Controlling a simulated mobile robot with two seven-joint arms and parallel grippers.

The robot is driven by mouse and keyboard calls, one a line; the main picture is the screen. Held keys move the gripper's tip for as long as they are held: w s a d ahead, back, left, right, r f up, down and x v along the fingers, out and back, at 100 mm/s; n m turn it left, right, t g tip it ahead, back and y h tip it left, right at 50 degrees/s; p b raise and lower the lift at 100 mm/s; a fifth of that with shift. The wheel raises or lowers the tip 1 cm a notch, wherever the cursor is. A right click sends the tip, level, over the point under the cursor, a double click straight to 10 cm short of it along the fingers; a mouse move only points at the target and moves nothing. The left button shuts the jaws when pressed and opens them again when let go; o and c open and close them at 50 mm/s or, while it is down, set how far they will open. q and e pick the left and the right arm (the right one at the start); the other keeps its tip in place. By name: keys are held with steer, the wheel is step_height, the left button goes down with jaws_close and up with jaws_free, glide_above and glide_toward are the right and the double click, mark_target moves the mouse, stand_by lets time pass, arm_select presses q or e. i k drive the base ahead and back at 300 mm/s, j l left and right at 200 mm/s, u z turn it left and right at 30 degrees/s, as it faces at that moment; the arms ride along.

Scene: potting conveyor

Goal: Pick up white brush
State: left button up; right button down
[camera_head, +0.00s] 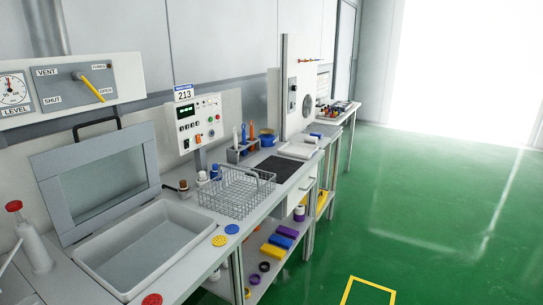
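A slim white upright item (243,133), which may be the white brush, stands in a small grey holder (233,156) at the back of the bench. It is too small to tell for sure. A second pale upright item (235,139) stands just left of it, and an orange-and-blue one (252,131) just right of it. Their lower ends are hidden in the holder. Neither of my grippers shows in the head view.
A wire basket (238,192) stands on the bench in front of the holder. A sink basin (172,222) with a raised framed lid (50,192) lies to the left. Coloured discs (232,229) lie near the front edge. The green floor (400,215) to the right is open.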

mark_target(235, 137)
steer(key=i+l+z, duration=0.35)
steer(key=i, duration=0.35)
steer(key=i+z, duration=0.35)
steer(key=i, duration=0.35)
